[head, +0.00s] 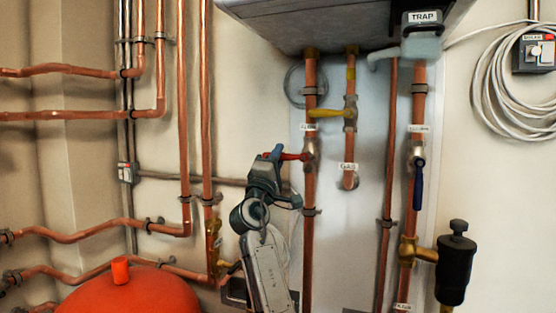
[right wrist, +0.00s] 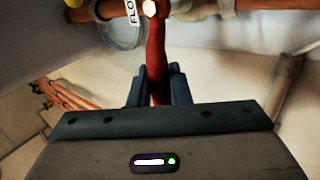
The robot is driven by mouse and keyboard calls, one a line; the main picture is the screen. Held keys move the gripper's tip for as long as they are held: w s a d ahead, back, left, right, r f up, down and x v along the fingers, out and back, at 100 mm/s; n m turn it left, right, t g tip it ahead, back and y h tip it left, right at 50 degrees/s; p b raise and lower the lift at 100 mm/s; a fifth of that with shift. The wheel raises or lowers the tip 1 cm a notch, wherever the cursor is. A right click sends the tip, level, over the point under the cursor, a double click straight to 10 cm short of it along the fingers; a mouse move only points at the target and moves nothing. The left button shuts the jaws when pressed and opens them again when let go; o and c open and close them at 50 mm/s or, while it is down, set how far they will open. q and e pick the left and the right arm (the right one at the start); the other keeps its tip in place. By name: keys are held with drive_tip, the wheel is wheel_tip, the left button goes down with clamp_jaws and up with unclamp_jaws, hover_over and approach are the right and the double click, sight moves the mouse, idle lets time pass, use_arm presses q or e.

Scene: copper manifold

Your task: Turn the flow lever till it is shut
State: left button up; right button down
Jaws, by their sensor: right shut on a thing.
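The flow lever (head: 294,157) is red and sticks out to the left from a valve (head: 311,155) on a vertical copper pipe. It lies roughly level, across the pipe. My right gripper (head: 279,156) is shut on the lever's outer part. In the right wrist view the lever (right wrist: 158,65) runs between the two fingers of the gripper (right wrist: 160,88), up to a bolt at the valve. The end of the lever is hidden behind the gripper body. My left gripper is in neither view.
A yellow lever (head: 322,113) sits on the gas pipe just above and right. A blue lever (head: 420,185) hangs down along the pipe at right. The boiler (head: 305,22) is overhead. A red vessel (head: 135,292) and copper pipes (head: 206,120) stand at left.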

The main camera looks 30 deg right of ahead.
drive_tip(key=shift+r, duration=0.25)
drive_tip(key=c, duration=1.4)
unclamp_jaws()
drive_tip(key=shift+f, duration=0.1)
drive_tip(key=shift+s+a+f, duration=0.25)
drive_tip(key=shift+a+f, duration=0.05)
drive_tip(key=shift+a, duration=0.1)
drive_tip(key=p+v, duration=0.2)
drive_tip(key=v, duration=0.7)
drive_tip(key=shift+s+a+f, duration=0.15)
drive_tip(key=shift+s+f, duration=0.05)
drive_tip(key=shift+f, duration=0.05)
